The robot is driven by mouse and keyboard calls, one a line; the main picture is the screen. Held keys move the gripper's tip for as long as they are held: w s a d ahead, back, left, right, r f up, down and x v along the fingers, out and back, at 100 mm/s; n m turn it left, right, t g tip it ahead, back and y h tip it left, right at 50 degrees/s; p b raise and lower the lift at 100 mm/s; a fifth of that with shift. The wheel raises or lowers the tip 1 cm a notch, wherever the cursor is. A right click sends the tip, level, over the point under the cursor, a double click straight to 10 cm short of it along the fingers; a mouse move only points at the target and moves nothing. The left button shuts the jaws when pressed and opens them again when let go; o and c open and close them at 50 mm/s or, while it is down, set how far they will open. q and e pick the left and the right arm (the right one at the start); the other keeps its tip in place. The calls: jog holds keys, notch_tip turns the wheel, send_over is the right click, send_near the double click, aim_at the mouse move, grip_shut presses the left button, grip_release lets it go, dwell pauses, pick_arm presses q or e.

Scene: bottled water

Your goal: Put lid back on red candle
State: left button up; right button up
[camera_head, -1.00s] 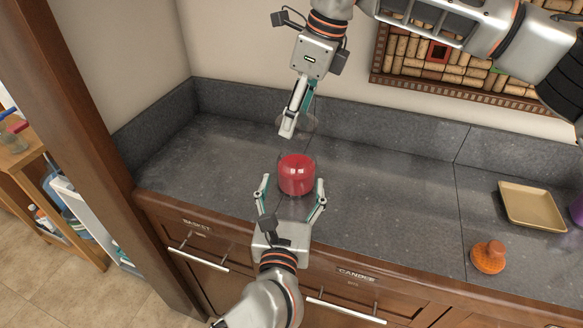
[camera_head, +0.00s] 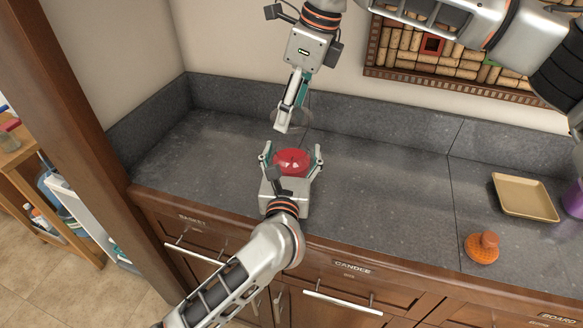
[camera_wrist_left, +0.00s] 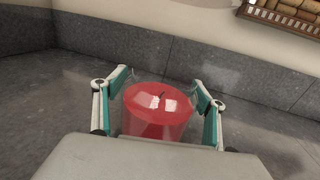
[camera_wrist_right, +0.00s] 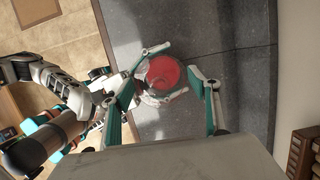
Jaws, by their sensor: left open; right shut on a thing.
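The red candle (camera_head: 292,163) stands upright on the grey counter, and its top with a wick shows in the left wrist view (camera_wrist_left: 155,112). My left gripper (camera_head: 291,152) is open, with one finger on each side of the candle. I cannot tell whether either finger touches it. My right gripper (camera_head: 290,122) points down, behind and above the candle, shut on the clear glass lid (camera_head: 275,119). The lid is faint and partly hidden by the fingers. In the right wrist view the candle (camera_wrist_right: 163,72) shows between the right fingers, its edge blurred by clear glass.
An orange knobbed object (camera_head: 482,248) and a tan square tray (camera_head: 524,197) stand at the right of the counter (camera_head: 390,190), with a purple item (camera_head: 573,200) beside them. A cork board (camera_head: 480,75) hangs on the wall. The counter between candle and tray is clear.

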pick_arm(q)
jog(key=shift+w+d, duration=0.15)
jog(key=shift+w, duration=1.05)
jog(key=c, duration=1.6)
